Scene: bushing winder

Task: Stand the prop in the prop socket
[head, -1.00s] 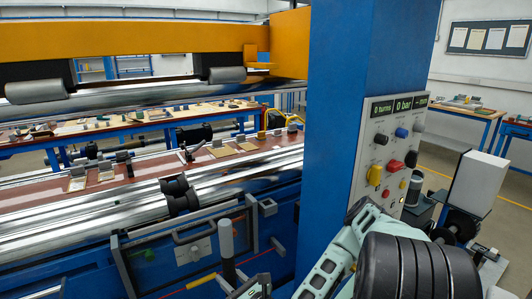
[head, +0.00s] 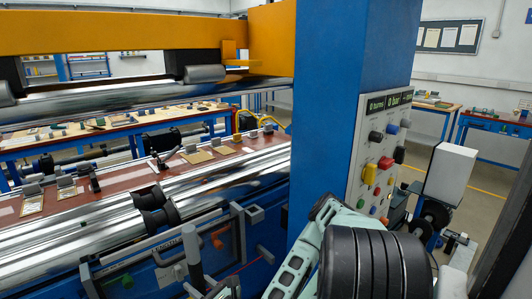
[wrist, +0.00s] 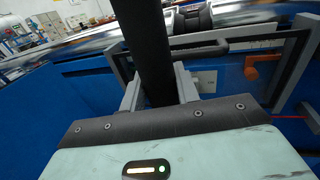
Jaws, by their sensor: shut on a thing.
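The prop is a dark round post (wrist: 153,45), held between the two grey fingers of my gripper (wrist: 158,90) in the wrist view. It rises past the top edge of that view, so its far end is cut off. In the head view the prop (head: 191,250) stands nearly upright, slightly tilted, in front of the blue machine side. My gripper (head: 207,288) is shut on it low in the picture, partly cut off by the bottom edge. I cannot make out the prop socket in either view.
A grey bar handle (head: 165,257) and an orange knob (head: 218,241) stick out from the machine side close behind the prop. Shiny rollers (head: 220,178) lie above. A blue column (head: 345,120) with a control panel (head: 380,165) stands to the right.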

